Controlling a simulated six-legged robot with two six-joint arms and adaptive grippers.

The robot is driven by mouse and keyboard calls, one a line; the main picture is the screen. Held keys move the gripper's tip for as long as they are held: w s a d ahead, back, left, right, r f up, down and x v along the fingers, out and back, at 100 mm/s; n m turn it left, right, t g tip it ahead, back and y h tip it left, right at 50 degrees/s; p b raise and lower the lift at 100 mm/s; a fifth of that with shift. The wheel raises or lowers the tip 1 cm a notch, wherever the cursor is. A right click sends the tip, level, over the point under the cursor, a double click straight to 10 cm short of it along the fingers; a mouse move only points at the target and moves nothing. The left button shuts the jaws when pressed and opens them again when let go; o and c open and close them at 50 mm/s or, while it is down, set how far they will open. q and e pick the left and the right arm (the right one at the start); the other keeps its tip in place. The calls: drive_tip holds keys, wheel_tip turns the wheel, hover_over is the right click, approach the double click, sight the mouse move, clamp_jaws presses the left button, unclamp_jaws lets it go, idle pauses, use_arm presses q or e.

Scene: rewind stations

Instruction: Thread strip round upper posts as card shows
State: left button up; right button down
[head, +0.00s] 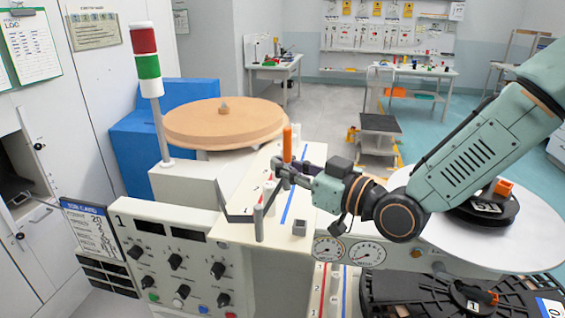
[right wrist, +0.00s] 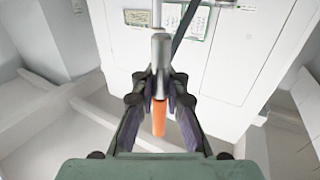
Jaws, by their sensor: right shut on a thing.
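In the head view my right gripper (head: 284,178) is shut on an orange-topped rod (head: 287,143) above the upper cream deck (head: 240,232). In the right wrist view the fingers close round the rod, with its orange part (right wrist: 158,118) nearest the camera. A dark strip (head: 236,217) bends over the deck's left part, by a grey post (head: 258,223). The strip also shows in the right wrist view (right wrist: 187,22). Whether it wraps the post, and how it joins the rod, I cannot tell. A blue-headed card (head: 88,232) hangs at left; its drawing is unclear. My left gripper is not in view.
A grey block (head: 299,229) sits on the deck. A tan disc (head: 224,122) stands behind, beside a red-green signal light (head: 145,55). A white turntable (head: 525,235) with a black reel (head: 485,207) is at right. A control panel (head: 175,265) faces front.

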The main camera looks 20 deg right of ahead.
drive_tip(key=w+d+b, duration=0.2)
drive_tip(key=w+b, duration=0.2)
drive_tip(key=w, duration=1.6)
drive_tip(key=s+d+p, duration=0.6)
drive_tip(key=d, duration=0.3)
drive_tip(key=shift+d+p, duration=0.4)
idle(0.4)
